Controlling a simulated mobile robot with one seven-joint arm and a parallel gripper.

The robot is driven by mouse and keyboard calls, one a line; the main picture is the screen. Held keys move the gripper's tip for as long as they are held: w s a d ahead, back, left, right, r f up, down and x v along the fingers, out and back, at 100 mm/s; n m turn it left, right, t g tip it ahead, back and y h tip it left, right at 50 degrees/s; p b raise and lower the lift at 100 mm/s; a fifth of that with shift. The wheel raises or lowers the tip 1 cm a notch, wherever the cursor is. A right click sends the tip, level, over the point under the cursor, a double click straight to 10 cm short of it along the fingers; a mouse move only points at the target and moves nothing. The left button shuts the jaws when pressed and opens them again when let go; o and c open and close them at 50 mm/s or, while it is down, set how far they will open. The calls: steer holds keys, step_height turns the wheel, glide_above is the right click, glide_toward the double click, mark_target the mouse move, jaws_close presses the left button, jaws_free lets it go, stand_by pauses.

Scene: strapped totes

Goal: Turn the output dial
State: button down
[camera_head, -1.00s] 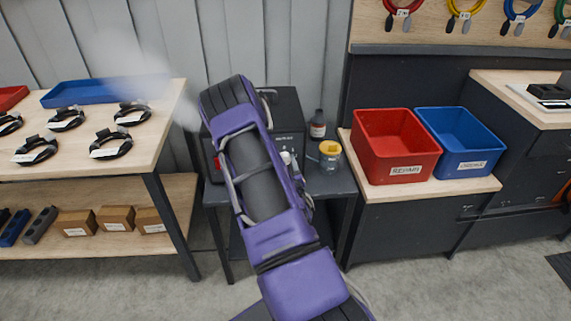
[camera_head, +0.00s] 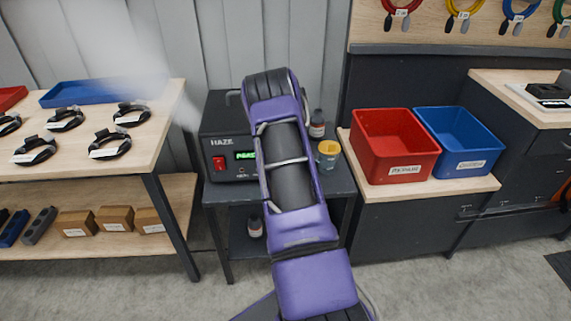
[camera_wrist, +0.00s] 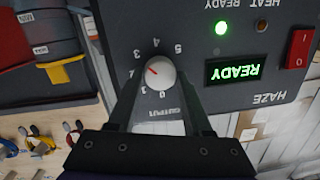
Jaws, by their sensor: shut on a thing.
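The haze machine (camera_head: 228,135) is a dark box on a small dark table, with a red switch and a green display. In the wrist view its panel (camera_wrist: 200,30) appears upside down, with READY lit on the display (camera_wrist: 233,71) and a green lamp on. The output dial (camera_wrist: 161,73) is a white knob with a red mark pointing left, near the 2 and 3 of its scale. My gripper (camera_wrist: 164,85) is shut on the dial, a finger at each side. In the head view my purple arm hides the dial and gripper.
A bottle (camera_head: 317,124) and a yellow-topped jar (camera_head: 328,155) stand right of my arm. Red (camera_head: 395,148) and blue (camera_head: 462,142) bins are further right. A workbench (camera_head: 90,150) with coiled cables is at the left. White haze drifts above it.

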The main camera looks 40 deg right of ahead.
steer(key=shift+w, duration=0.1)
steer(key=shift+c, duration=1.6)
jaws_free()
steer(key=v, duration=1.7)
steer(key=shift+s, duration=0.25)
steer(key=shift+a, duration=0.1)
